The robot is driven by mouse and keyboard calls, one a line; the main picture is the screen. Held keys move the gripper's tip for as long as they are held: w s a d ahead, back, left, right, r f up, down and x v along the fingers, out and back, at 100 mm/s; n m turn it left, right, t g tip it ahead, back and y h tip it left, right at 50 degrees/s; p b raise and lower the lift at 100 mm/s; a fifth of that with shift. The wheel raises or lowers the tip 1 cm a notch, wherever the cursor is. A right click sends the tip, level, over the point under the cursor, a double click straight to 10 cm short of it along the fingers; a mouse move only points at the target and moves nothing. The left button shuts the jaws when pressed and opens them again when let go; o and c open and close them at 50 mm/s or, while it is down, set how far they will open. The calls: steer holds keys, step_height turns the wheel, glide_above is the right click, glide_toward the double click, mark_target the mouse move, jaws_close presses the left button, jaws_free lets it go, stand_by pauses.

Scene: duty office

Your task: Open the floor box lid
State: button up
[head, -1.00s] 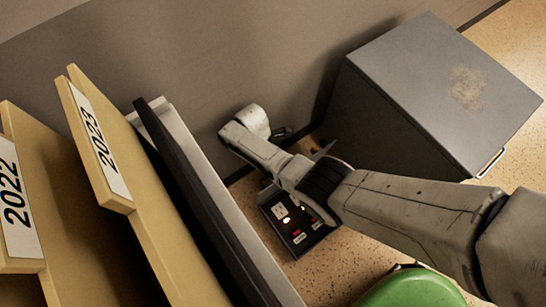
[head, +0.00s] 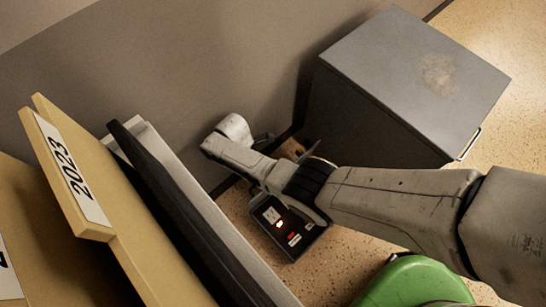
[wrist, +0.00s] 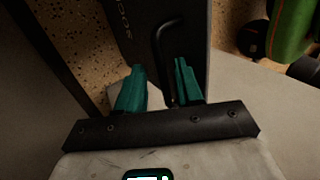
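The floor box (head: 288,228) shows in the head view as a dark panel with a lit switch and small labels, set low on the speckled floor. My arm hides part of it. A small grey flap stands behind my arm; I cannot tell whether it is the lid. In the wrist view my gripper (wrist: 158,82) has two teal fingers with a gap between them. A bent black bar (wrist: 163,40) on a dark lettered panel (wrist: 128,30) reaches down to the gap, near the right finger. I see no clear grip on it. The head view hides the fingertips.
A grey cabinet (head: 420,75) stands at the upper right against the wall. Yellow binders, one marked 2023 (head: 75,170), and a dark upright board (head: 180,205) stand close on the left. A green seat (head: 415,282) is at the bottom. Speckled floor is bare at far right.

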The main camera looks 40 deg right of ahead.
steer(key=s+r+p, duration=1.2)
steer(key=s+r, duration=0.1)
steer(key=s, duration=0.1)
stand_by(0.7)
steer(key=s+d+r+m+t+p, duration=0.1)
steer(key=r+m+p, duration=0.3)
steer(key=r, duration=0.5)
steer(key=s+d+r+m+t+p, duration=0.2)
steer(key=d+r+m+t+p, duration=0.1)
steer(key=r+m, duration=0.5)
steer(key=s+d+r+m+t+p, duration=0.2)
steer(key=r+m, duration=0.4)
steer(key=r, duration=0.6)
steer(key=d+p, duration=0.1)
steer(key=p, duration=0.1)
steer(key=shift+d+r+t+p, duration=0.15)
steer(key=shift+d+t+p, duration=0.15)
steer(key=shift+d+p, duration=0.1)
steer(key=shift+s, duration=0.2)
